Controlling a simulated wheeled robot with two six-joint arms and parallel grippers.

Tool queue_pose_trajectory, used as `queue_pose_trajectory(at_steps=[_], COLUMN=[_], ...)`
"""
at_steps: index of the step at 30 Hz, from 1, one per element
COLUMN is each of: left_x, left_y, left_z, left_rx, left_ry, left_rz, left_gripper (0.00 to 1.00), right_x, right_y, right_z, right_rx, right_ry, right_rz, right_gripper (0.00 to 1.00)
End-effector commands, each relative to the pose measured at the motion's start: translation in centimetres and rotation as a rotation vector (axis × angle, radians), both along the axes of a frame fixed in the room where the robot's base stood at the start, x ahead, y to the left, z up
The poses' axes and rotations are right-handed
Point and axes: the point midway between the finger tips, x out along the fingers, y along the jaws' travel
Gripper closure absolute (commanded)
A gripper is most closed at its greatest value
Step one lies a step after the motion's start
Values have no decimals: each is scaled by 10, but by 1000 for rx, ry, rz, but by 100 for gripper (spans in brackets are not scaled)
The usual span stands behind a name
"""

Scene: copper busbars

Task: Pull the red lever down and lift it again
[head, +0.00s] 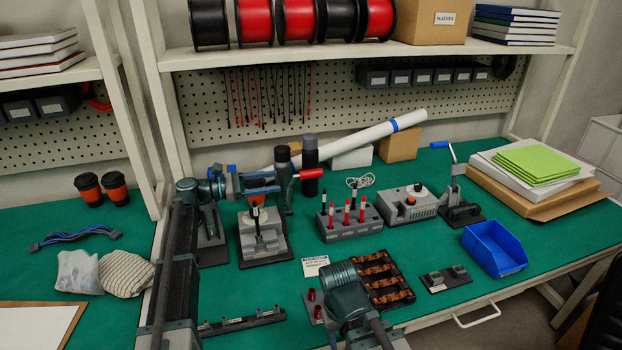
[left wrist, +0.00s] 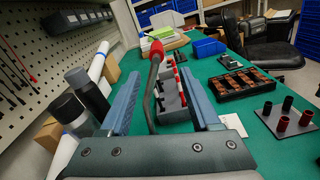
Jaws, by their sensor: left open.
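The red lever is a dark bent bar with a red grip (head: 312,173), raised and roughly level in the head view. In the left wrist view the red grip (left wrist: 157,48) tops the dark bar, which runs between my two fingers. My left gripper (head: 268,182) is open around the lever, its fingers pointing right. In the left wrist view a gap shows on at least one side of the bar, between the fingers (left wrist: 158,92). The lever's pivot is hidden behind the gripper. The grey press base (head: 262,240) stands below. Only part of my right arm shows, without fingers.
Dark bottles (head: 310,155) and a white roll (head: 375,132) are behind. A blue bin (head: 493,250) sits at right.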

Motion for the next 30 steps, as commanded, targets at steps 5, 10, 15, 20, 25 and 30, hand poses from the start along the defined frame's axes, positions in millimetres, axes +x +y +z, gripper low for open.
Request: queue_pose_trajectory(at_steps=[5, 10, 15, 20, 25, 30], left_x=[4, 5, 13, 24, 34, 42], left_y=[7, -1, -27, -59, -90, -111], left_z=[1, 2, 2, 2, 2, 2], left_rx=[-24, -24, -22, -22, -22, -21], left_ry=[9, 9, 10, 9, 9, 9], left_rz=[9, 6, 5, 6, 6, 7], left_gripper=[37, 37, 37, 37, 37, 37], right_x=[0, 0, 0, 0, 0, 0], right_y=[0, 0, 0, 0, 0, 0], right_z=[-3, -3, -3, -3, -3, -3], right_rx=[0, 0, 0, 0, 0, 0], right_ry=[0, 0, 0, 0, 0, 0], right_rz=[0, 0, 0, 0, 0, 0], right_gripper=[50, 50, 50, 50, 50, 50])
